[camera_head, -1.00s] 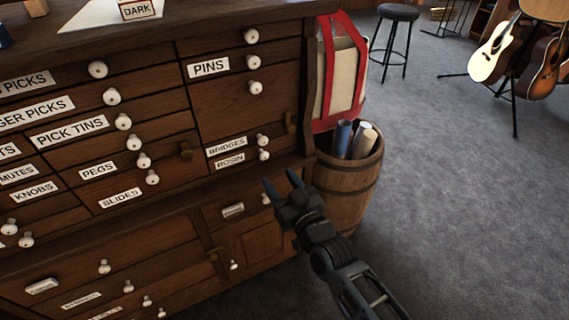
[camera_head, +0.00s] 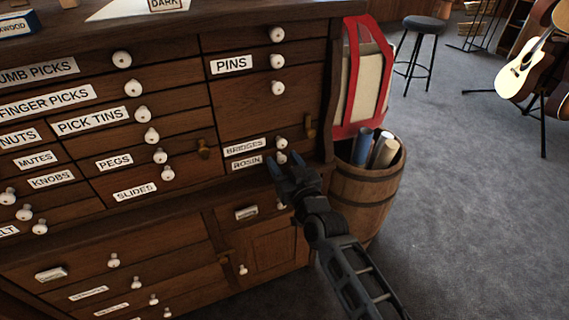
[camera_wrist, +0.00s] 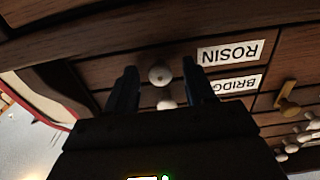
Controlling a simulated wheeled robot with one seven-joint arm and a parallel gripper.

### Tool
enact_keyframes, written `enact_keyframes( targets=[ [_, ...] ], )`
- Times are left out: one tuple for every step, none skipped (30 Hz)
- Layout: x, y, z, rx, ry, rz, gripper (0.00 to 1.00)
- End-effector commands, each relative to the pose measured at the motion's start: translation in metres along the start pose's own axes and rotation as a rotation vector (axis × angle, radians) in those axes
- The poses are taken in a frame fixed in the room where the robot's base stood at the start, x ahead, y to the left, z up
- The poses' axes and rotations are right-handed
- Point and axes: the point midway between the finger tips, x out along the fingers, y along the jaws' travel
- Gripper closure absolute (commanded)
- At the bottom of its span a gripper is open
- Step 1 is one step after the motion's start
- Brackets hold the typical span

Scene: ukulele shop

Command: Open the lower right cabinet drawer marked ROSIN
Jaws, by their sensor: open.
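The ROSIN drawer (camera_head: 225,171) is a narrow dark wood drawer at the lower right of the cabinet's upper part, flush with the front. Its white label (camera_head: 247,163) also shows upside down in the wrist view (camera_wrist: 231,54). Its round white knob (camera_head: 282,158) is partly beside my fingers in the head view. My gripper (camera_head: 284,163) is open. In the wrist view the ROSIN knob (camera_wrist: 160,74) lies between the two fingers as seen, with no visible contact. The BRIDGES knob (camera_wrist: 166,100) shows beyond it, partly hidden by my gripper.
The BRIDGES drawer (camera_head: 230,152) is directly above. A barrel (camera_head: 366,190) with rolled papers and a red-trimmed bag (camera_head: 362,85) stand right of the cabinet. A wooden ledge (camera_head: 190,195) juts out below. Carpet at the right is open.

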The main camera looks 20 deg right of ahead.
Motion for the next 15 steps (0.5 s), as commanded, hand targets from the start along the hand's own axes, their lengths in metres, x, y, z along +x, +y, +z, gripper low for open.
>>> enact_keyframes(
  targets=[
    [-0.0001,0.0,0.0,0.0,0.0,0.0,0.46],
    [-0.0002,0.0,0.0,0.0,0.0,0.0,0.48],
    [-0.0002,0.0,0.0,0.0,0.0,0.0,0.52],
    [-0.0002,0.0,0.0,0.0,0.0,0.0,0.55],
    [-0.0002,-0.0001,0.0,0.0,0.0,0.0,0.57],
    [-0.0003,0.0,0.0,0.0,0.0,0.0,0.61],
    [-0.0003,-0.0001,0.0,0.0,0.0,0.0,0.64],
    [-0.0003,-0.0001,0.0,0.0,0.0,0.0,0.67],
    [-0.0003,-0.0001,0.0,0.0,0.0,0.0,0.71],
    [-0.0003,0.0,0.0,0.0,0.0,0.0,0.74],
    [-0.0003,0.0,0.0,0.0,0.0,0.0,0.77],
    [-0.0003,-0.0001,0.0,0.0,0.0,0.0,0.8],
    [-0.0003,-0.0001,0.0,0.0,0.0,0.0,0.83],
    [-0.0003,-0.0001,0.0,0.0,0.0,0.0,0.86],
    [-0.0004,-0.0001,0.0,0.0,0.0,0.0,0.9]
  ],
)
